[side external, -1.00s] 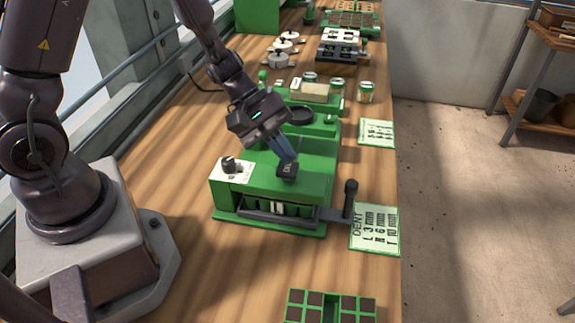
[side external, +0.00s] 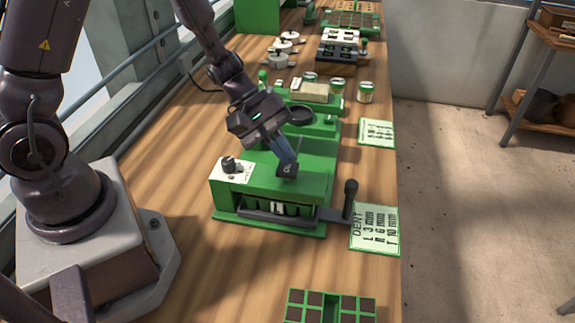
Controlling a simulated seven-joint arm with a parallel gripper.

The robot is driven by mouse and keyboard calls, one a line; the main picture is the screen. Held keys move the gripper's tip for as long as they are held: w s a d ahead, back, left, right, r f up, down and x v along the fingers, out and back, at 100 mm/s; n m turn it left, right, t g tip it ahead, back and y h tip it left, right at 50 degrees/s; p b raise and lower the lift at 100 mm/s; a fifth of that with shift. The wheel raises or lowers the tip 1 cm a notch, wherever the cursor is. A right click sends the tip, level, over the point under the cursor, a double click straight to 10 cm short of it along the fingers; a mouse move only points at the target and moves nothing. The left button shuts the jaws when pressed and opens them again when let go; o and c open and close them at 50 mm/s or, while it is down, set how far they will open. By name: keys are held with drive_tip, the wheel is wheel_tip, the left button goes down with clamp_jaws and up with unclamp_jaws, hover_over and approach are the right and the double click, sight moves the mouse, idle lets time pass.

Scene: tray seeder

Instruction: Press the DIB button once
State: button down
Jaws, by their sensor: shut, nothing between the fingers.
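The green seeder machine (side external: 312,185) stands on the wooden bench in the side external view. My gripper (side external: 287,166) is shut and empty, pointing down over the machine's top. A small dark block (side external: 287,170) with a pale mark sits right at my fingertips on the green top. I cannot tell whether the fingertips touch it or hover just over it, and the mark is too small to read. A white panel with a black knob (side external: 229,165) is at the machine's left corner. A black-handled lever (side external: 350,198) stands at its right front.
A card reading DENT (side external: 375,229) lies right of the lever. A green tray with dark cells (side external: 300,308) is at the front. Behind are a second card (side external: 377,133), jars (side external: 366,92), white-lidded pots (side external: 279,57) and another machine (side external: 339,45).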

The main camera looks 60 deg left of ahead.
sight(284, 169)
drive_tip(key=shift+f, duration=0.35)
drive_tip(key=shift+f, duration=0.8)
idle(0.8)
drive_tip(key=shift+r, duration=1.25)
drive_tip(key=shift+r, duration=2.5)
drive_tip(key=shift+s, duration=0.1)
